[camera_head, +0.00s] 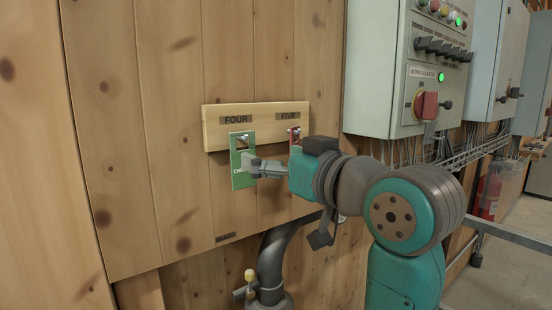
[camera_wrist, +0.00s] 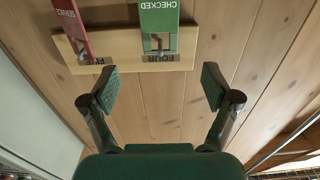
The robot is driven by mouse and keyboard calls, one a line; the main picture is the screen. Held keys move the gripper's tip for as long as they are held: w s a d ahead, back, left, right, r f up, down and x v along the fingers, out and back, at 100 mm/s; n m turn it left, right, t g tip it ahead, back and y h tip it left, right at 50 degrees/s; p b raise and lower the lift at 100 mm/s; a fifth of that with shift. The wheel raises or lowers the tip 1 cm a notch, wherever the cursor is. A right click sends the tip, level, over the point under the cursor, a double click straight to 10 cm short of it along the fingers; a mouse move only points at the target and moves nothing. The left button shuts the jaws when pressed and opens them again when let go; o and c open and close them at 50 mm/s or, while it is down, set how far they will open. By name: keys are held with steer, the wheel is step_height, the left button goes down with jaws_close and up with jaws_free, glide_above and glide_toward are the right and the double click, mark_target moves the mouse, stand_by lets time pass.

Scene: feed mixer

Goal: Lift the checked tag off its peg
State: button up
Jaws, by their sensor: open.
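The green tag marked CHECKED (camera_head: 239,180) hangs on a peg under the label FOUR on a pale wooden board (camera_head: 213,133). In the wrist view the picture is upside down and the green tag (camera_wrist: 159,18) shows at the top middle, with its peg through a slot. My gripper (camera_head: 254,166) overlaps the right edge of the tag in the head view. In the wrist view its two fingers (camera_wrist: 160,87) are wide apart with nothing between them. The tag lies above the fingertips there, lined up with the gap; I see no contact.
A red tag marked SERVICE (camera_wrist: 70,22) hangs beside it under FIVE, mostly hidden by my arm in the head view. Grey control cabinets (camera_head: 376,75) stand to the right. A dark pipe (camera_head: 271,262) runs below the board. The wooden wall left of the board is clear.

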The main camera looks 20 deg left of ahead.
mark_target(243, 146)
steer(key=x, duration=1)
steer(key=shift+w+a, duration=0.2)
steer(key=shift+a, duration=0.1)
steer(key=c, duration=1.2)
